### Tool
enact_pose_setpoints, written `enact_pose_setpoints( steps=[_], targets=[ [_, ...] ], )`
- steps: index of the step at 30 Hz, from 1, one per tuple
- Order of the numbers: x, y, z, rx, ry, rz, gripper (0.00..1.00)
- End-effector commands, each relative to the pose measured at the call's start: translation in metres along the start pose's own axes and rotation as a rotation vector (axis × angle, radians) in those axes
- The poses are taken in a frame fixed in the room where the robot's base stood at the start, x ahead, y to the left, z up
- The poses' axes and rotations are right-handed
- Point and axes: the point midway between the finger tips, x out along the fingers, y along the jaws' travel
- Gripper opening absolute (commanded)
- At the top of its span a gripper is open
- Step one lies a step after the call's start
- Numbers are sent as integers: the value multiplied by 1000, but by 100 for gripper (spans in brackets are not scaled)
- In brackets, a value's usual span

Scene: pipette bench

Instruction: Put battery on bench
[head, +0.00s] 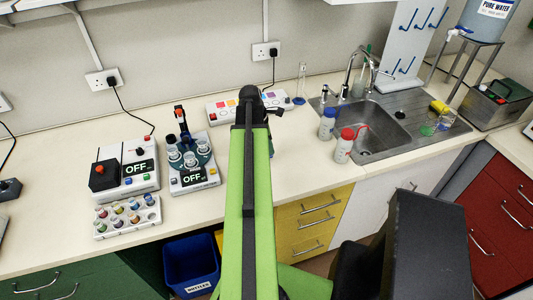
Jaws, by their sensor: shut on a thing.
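The bench (313,172) is a long cream worktop running along the wall. My green arm reaches up the middle of the head view to a black joint, and it blocks the part of the bench behind it. My gripper does not show; it seems hidden behind the arm. I cannot make out a battery anywhere in this view.
A control box marked OFF (140,183), a vial rack (127,226) and a second OFF device with glass vessels (195,179) stand left. A panel with coloured buttons (222,110) stands behind my arm. Wash bottles (344,147) stand beside the sink (383,128). Bench right of my arm is clear.

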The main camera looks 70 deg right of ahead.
Motion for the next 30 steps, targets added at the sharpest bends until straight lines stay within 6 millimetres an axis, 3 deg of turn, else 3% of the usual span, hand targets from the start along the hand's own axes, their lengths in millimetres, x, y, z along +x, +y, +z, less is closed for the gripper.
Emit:
enact_pose_setpoints(
  steps=[1, 2, 14, 15, 19, 30],
  targets=[
    [18, 0, -4, 1, 0, 0, 0],
    [22, 0, -5, 2, 0, 0, 0],
    [23, 0, -3, 4, 0, -1, 0],
    [22, 0, -2, 5, 0, -1, 28],
    [22, 0, -1, 6, 0, -2, 44],
    [18, 0, 1, 8, 0, -2, 44]
  ],
)
